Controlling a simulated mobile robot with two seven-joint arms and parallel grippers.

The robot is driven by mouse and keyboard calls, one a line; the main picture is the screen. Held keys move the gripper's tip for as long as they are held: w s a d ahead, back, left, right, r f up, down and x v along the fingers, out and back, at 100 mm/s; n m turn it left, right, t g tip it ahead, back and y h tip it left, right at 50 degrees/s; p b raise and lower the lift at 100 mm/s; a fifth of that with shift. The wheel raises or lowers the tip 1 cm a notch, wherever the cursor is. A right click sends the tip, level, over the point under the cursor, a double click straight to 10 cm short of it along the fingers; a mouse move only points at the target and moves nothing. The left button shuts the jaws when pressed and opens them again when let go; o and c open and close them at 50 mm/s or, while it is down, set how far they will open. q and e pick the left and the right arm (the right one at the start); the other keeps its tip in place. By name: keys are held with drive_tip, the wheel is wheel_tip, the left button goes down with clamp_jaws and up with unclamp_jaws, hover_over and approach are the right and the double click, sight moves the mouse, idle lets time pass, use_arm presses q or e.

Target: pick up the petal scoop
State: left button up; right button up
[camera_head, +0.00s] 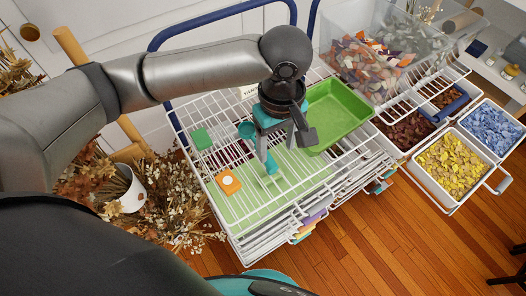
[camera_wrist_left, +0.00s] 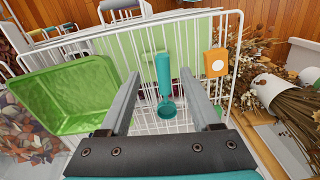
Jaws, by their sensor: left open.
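The teal petal scoop lies on a white wire rack, its round bowl (camera_head: 246,130) and part of its handle (camera_head: 271,165) showing either side of my gripper in the head view. In the left wrist view the scoop (camera_wrist_left: 164,80) shows whole, with its bowl nearer the camera and its handle pointing away. My left gripper (camera_head: 282,148) is open above the scoop and empty. In the wrist view its two fingers (camera_wrist_left: 160,78) stand on either side of the scoop, apart from it. My right gripper is not in view.
A green tray (camera_head: 341,108) stands right beside the gripper on the wire rack (camera_head: 222,112). A green block (camera_head: 201,139) and an orange piece (camera_head: 229,181) lie left of the scoop. Bins of yellow (camera_head: 449,165) and blue (camera_head: 490,130) petals stand right. Dried flowers stand left.

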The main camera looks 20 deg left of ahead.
sight(273, 165)
use_arm(q)
wheel_tip(273, 165, down, 3)
drive_tip(key=shift+f+b, duration=0.2)
drive_tip(key=shift+b, duration=0.15)
drive_tip(key=shift+f, duration=0.2)
drive_tip(key=f, duration=0.1)
drive_tip(key=f+b, duration=0.1)
drive_tip(key=f, duration=0.1)
drive_tip(key=shift+s+a+f+b, duration=0.15)
drive_tip(key=shift+a+f+b, duration=0.15)
drive_tip(key=shift+b, duration=0.1)
drive_tip(key=shift+f, duration=0.6)
use_arm(e)
drive_tip(key=w+f, duration=0.2)
drive_tip(key=f, duration=0.1)
drive_tip(key=shift+a, duration=0.1)
use_arm(q)
drive_tip(key=shift+c, duration=0.2)
drive_tip(key=shift+d, duration=0.1)
clamp_jaws()
use_arm(e)
drive_tip(key=shift+s, duration=0.1)
